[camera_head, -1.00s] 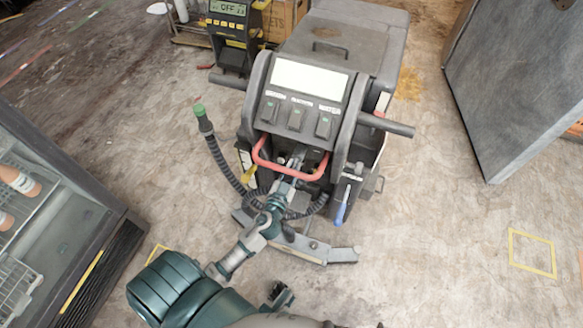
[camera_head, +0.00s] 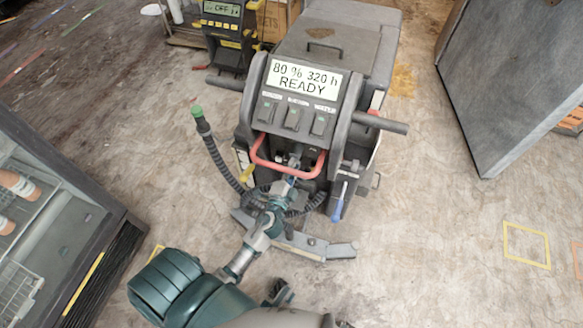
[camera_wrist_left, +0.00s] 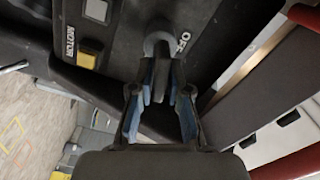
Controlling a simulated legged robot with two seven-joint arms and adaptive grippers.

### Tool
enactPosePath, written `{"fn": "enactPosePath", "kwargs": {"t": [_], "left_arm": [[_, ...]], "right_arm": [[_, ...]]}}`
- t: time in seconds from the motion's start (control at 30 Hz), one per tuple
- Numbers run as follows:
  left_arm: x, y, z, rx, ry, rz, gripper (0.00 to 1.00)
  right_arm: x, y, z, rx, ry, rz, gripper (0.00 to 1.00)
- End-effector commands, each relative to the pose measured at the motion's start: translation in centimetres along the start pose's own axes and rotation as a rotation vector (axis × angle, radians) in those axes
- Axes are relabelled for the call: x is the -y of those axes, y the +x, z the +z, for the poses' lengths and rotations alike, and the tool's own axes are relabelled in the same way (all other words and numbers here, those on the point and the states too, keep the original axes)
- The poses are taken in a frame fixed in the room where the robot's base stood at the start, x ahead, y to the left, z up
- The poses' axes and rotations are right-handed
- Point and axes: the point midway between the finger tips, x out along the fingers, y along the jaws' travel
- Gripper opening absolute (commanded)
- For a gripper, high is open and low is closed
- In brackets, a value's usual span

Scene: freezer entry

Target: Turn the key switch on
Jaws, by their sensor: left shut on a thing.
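The key switch sits on the dark panel of the floor machine (camera_head: 340,20). In the left wrist view a grey key (camera_wrist_left: 158,80) stands between the blue-padded fingers of my left gripper (camera_wrist_left: 161,95), which is shut on it. In the head view my left gripper (camera_head: 293,165) reaches in under the red handle (camera_head: 262,160), and the key is hidden there. The machine's display (camera_head: 303,80) is lit and reads "80 % 320 h READY". I cannot make out my right gripper.
A green-tipped hose (camera_head: 212,145) rises left of the machine. Black handlebars (camera_head: 380,122) stick out at its sides. A glass-fronted cabinet (camera_head: 100,215) is at lower left, a grey panel (camera_head: 510,90) at right. The floor between machine and grey panel is clear.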

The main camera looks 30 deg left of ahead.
Motion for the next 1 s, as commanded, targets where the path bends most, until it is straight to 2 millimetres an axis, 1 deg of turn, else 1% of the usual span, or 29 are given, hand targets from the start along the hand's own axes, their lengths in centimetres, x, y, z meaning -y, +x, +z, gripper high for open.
{"fn": "enactPosePath", "kwargs": {"t": [0.03,0.2,0.5,0.7,1.0], "left_arm": [[-0.3,-0.1,0.1,0.004,0.041,0.006,0.0],[-0.5,-0.1,0.1,0.003,0.178,0.006,0.0],[-0.7,-0.1,0.2,0.003,0.344,0.008,0.0],[-0.8,-0.1,0.2,0.002,0.397,0.008,0.0],[-0.9,-0.1,0.2,0.001,0.413,0.008,0.0]], "right_arm": [[0.0,0.2,0.0,0.001,0.0,0.0,0.4],[0.0,0.7,-0.1,-0.001,-0.001,0.0,0.4],[0.0,1.4,-0.1,0.003,-0.001,0.0,0.4],[0.0,1.8,-0.3,-0.001,-0.002,0.001,0.4],[0.1,1.9,-0.2,0.003,-0.001,-0.001,0.4]]}}
